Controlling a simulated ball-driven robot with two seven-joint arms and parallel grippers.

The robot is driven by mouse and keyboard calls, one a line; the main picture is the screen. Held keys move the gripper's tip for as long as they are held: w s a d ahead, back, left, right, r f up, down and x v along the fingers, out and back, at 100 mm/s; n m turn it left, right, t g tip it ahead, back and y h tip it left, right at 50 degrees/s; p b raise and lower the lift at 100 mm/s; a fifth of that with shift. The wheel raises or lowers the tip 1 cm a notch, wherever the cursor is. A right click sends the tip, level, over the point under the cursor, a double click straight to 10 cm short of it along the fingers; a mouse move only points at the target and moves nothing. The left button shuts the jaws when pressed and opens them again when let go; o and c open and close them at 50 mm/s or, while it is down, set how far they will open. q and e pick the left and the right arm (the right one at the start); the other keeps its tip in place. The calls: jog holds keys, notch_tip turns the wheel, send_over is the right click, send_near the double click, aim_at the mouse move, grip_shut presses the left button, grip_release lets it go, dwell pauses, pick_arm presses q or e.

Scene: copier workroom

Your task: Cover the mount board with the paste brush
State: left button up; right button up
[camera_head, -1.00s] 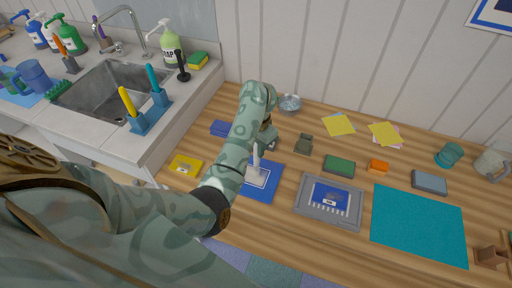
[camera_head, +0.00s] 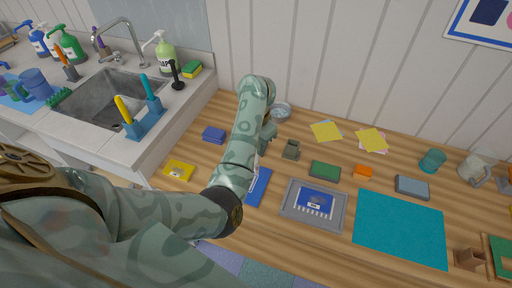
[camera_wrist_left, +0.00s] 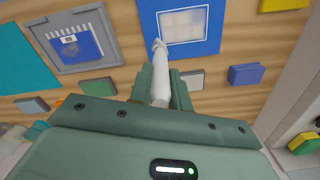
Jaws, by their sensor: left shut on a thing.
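The mount board (camera_head: 258,188) is a blue rectangle at the near side of the wooden table, mostly behind my left arm in the head view. In the left wrist view the board (camera_wrist_left: 207,40) shows a pale panel within a thin white outline at the top. My left gripper (camera_wrist_left: 161,80) is shut on the white paste brush (camera_wrist_left: 159,62), whose far end overlaps the board's near edge in that view. I cannot tell whether it touches. In the head view the left gripper (camera_head: 266,142) hangs over the table, with the brush mostly hidden.
Right of the board is a grey tray (camera_head: 286,207) holding a blue card, then a teal mat (camera_head: 400,225). A yellow box (camera_head: 179,170) and a blue box (camera_head: 214,134) lie left. An olive object (camera_head: 291,150) and green block (camera_head: 325,170) stand behind the tray.

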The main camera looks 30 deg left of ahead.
pick_arm(q)
jog(key=shift+r+p, duration=0.65)
jog(key=shift+r, duration=0.5)
jog(key=shift+w, duration=0.1)
